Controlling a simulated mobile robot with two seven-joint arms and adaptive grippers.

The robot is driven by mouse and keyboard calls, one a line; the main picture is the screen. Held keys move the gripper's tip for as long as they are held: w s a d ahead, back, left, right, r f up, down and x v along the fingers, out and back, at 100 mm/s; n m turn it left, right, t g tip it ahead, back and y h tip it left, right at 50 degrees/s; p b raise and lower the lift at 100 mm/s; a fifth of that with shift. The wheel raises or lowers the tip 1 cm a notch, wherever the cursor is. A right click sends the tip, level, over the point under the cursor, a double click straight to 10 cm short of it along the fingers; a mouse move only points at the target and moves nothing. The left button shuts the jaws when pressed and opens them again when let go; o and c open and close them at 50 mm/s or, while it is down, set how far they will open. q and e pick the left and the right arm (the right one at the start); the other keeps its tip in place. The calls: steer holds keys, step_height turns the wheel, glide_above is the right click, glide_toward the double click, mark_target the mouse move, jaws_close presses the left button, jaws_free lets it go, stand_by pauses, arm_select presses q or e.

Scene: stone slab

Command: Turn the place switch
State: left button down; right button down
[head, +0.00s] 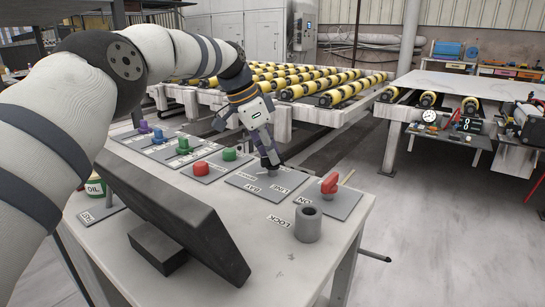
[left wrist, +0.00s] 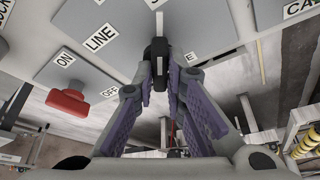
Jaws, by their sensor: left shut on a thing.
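The place switch is a small dark knob (left wrist: 157,50) on a grey plate (head: 248,183) with BAY and LINE labels on the near bench. My left gripper (head: 269,161) points down onto this plate, and its fingers hide most of the knob in the head view. In the left wrist view my left gripper (left wrist: 159,68) has both fingertips closed around the dark knob. The plate (left wrist: 125,52) also shows there with its LINE label. The exact angle of the knob is hard to tell. My right gripper is not in view.
A red switch (head: 329,184) with an ON label stands close right of the plate. A grey LOCK cylinder (head: 308,225) is in front. Red (head: 201,168) and green (head: 229,155) buttons are to the left. A dark tilted panel (head: 180,215) stands on the near bench edge.

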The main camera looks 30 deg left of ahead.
arm_select(q)
steer(key=shift+f+m+g+h+b, duration=0.15)
steer(key=shift+m+g+h+b, duration=0.35)
steer(key=shift+m, duration=0.6)
steer(key=c, duration=1.6)
jaws_free()
steer(key=shift+c, duration=0.2)
steer(key=v, duration=0.5)
steer(key=shift+s, duration=0.1)
steer(key=s+a, duration=0.7)
steer(key=a, duration=0.2)
steer(key=shift+a, duration=0.3)
